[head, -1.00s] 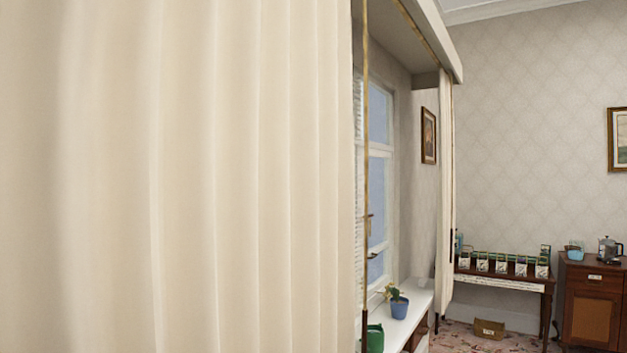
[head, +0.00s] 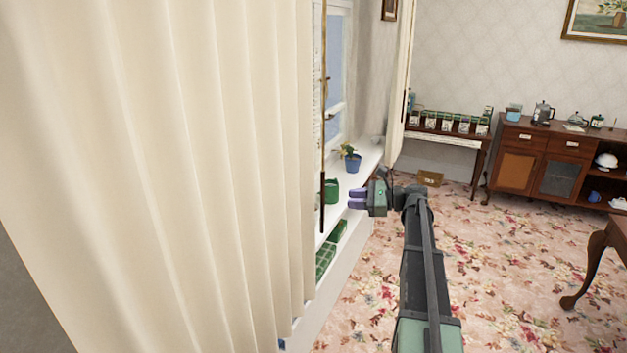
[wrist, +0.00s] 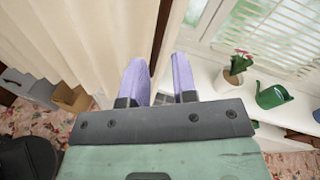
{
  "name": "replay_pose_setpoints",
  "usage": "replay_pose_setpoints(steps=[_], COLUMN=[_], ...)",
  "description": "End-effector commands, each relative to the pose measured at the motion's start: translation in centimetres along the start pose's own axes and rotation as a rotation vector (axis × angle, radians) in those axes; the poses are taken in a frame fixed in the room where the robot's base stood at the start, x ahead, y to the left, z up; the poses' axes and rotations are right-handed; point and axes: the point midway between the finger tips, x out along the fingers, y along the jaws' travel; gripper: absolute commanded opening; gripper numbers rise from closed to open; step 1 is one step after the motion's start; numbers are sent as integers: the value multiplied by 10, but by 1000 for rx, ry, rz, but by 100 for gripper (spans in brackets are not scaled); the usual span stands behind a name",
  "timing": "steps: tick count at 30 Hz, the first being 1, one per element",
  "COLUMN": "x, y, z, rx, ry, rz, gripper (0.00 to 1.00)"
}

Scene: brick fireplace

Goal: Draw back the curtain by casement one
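A long cream curtain (head: 190,150) fills the left of the head view and covers the near part of the window. A thin brass-coloured wand (head: 323,90) with a dark lower grip (head: 322,205) hangs at its right edge. My gripper (head: 352,197), with two purple fingers, is right of the wand above the sill, apart from the curtain in that view. In the wrist view, the fingers (wrist: 158,62) are spread with nothing between their tips. A cream curtain (wrist: 75,35) is to their left there, and a brown upright strip (wrist: 163,35) shows beyond the gap.
A white sill (head: 368,158) holds a green watering can (head: 331,191) and a blue-potted plant (head: 352,160). The wrist view shows a pale-potted flower (wrist: 237,68). A sideboard (head: 550,160), a side table (head: 450,138) and a box (head: 430,178) stand farther back. The floral carpet has open room.

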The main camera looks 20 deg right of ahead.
Motion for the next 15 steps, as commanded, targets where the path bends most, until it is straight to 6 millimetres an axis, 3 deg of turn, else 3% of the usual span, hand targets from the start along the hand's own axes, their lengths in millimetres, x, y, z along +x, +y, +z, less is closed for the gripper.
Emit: replay_pose_setpoints(steps=[1,5,11,15], x=[3,2,7,28], y=[-14,-14,-13,-14], z=[9,22,22,26], rx=[127,338,371,370], ry=[-86,-161,-158,-158], rz=[-21,-26,-21,-19], gripper=[26,26,26,26])
